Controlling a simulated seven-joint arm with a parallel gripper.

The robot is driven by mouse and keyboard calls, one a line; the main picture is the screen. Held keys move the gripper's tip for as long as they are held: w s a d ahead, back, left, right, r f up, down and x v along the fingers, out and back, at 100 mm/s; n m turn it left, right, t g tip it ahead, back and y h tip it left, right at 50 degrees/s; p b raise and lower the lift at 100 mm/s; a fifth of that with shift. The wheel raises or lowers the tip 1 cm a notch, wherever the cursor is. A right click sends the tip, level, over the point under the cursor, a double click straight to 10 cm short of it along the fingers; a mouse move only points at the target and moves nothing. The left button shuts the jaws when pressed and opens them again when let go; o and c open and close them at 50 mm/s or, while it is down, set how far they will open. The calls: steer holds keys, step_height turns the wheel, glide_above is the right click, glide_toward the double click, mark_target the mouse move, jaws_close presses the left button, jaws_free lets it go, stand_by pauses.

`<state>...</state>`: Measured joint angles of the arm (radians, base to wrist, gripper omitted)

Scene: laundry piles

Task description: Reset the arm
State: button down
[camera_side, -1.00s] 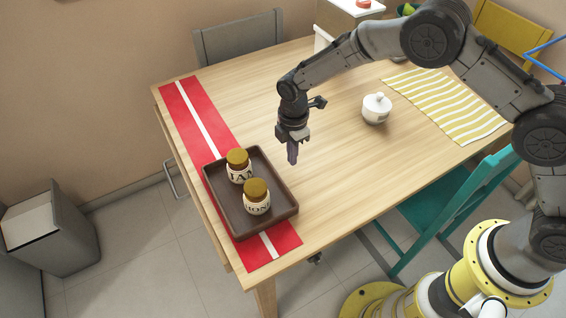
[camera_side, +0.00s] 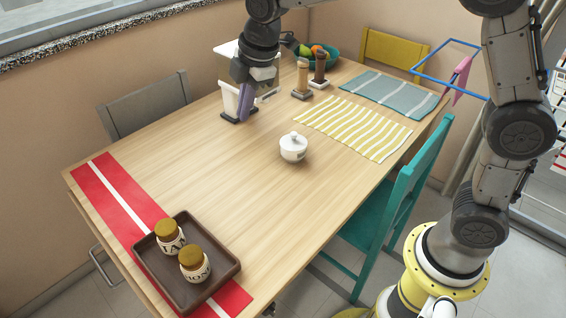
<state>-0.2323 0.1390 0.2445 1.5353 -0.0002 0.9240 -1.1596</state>
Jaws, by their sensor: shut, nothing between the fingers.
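My gripper (camera_side: 246,101) hangs from my arm above the back of the table (camera_side: 228,165), its fingers pointing down. It is shut and empty. In the picture it overlaps a white container (camera_side: 228,98) at the table's back edge; I cannot tell how far apart they are. Two jars with golden-brown lids, one (camera_side: 170,236) and another (camera_side: 194,265), stand upright in a dark brown tray (camera_side: 224,285) at the front left, well away from my gripper.
A red runner (camera_side: 110,195) lies under the tray. A white lidded pot (camera_side: 293,148) stands mid-table near a yellow striped mat (camera_side: 350,127) and a blue-grey mat (camera_side: 390,93). Two mills, one (camera_side: 302,80) and another (camera_side: 320,66), and a fruit bowl (camera_side: 328,60) stand at the back. Chairs surround the table.

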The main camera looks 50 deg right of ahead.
steer(key=s+d+r+m+t, duration=0.1)
steer(key=s+d+r+m, duration=0.25)
steer(key=s, duration=0.45)
steer(key=s+d+r+m+t, duration=0.1)
steer(key=s+d+r+m, duration=0.2)
steer(key=s+d+r, duration=0.35)
steer(key=s+f+m, duration=0.4)
steer(key=s, duration=0.3)
steer(key=s+f+m, duration=0.5)
steer(key=s, duration=0.2)
steer(key=shift+s+d+h, duration=0.4)
steer(key=shift+m, duration=0.25)
